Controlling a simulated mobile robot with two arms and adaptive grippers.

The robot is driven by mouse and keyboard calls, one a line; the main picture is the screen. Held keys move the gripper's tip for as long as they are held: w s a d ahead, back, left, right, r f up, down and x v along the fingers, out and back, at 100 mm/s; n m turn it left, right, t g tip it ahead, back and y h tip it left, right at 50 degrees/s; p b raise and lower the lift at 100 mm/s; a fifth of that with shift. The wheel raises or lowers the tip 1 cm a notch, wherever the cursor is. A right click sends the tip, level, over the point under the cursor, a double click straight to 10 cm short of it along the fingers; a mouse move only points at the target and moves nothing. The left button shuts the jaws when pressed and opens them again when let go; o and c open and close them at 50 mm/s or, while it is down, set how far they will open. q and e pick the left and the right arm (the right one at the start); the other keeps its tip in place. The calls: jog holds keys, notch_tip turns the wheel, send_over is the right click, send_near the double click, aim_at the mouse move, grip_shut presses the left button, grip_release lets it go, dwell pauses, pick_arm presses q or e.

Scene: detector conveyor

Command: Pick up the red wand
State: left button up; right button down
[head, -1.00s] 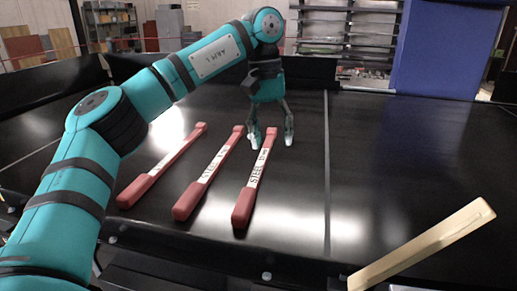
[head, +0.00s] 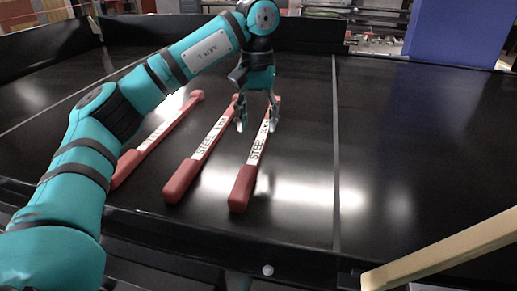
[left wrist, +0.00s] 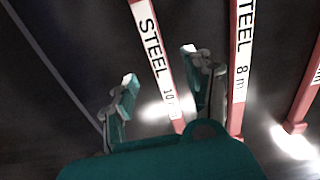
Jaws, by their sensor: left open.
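Three red wands with white labels lie side by side on the black conveyor belt: a left one (head: 155,138), a middle one (head: 197,155) and a right one (head: 250,168). My left gripper (head: 257,127) is open and points down at the upper half of the right wand, with a finger to each side of it in the head view. In the left wrist view, the wand marked "STEEL 10" (left wrist: 152,50) passes between the open fingers (left wrist: 160,66). The wand marked "8 m" (left wrist: 240,70) lies just beside them. I cannot tell the exact height of the fingertips.
A pale beige bar (head: 445,252) juts in at the lower right; its support is out of view. The black conveyor belt (head: 420,150) is bare to the right of the wands. A blue block (head: 460,32) stands at the back right.

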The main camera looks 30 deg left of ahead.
aim_at(258, 145)
pick_arm(q)
jog(key=shift+f, duration=0.5)
jog(key=shift+s+f+p, duration=0.1)
jog(key=shift+f+p, duration=0.2)
jog(key=shift+p, duration=0.1)
notch_tip(258, 145, down, 4)
jog(key=shift+d+r+p, duration=0.15)
jog(key=shift+r+p, duration=0.05)
jog(key=shift+p, duration=0.6)
jog(key=shift+f, duration=0.45)
pick_arm(e)
jog(key=shift+w+a+r, duration=0.1)
jog(key=shift+a+r, duration=0.1)
jog(key=shift+r, duration=0.45)
jog(key=shift+w+a+r, duration=0.1)
jog(key=shift+a+r, duration=0.1)
jog(key=shift+r, duration=0.4)
pick_arm(q)
jog(key=shift+c, duration=0.3)
jog(key=c, duration=0.9)
grip_shut()
pick_arm(e)
jog(key=shift+s+d, duration=0.1)
jog(key=shift+d, duration=0.1)
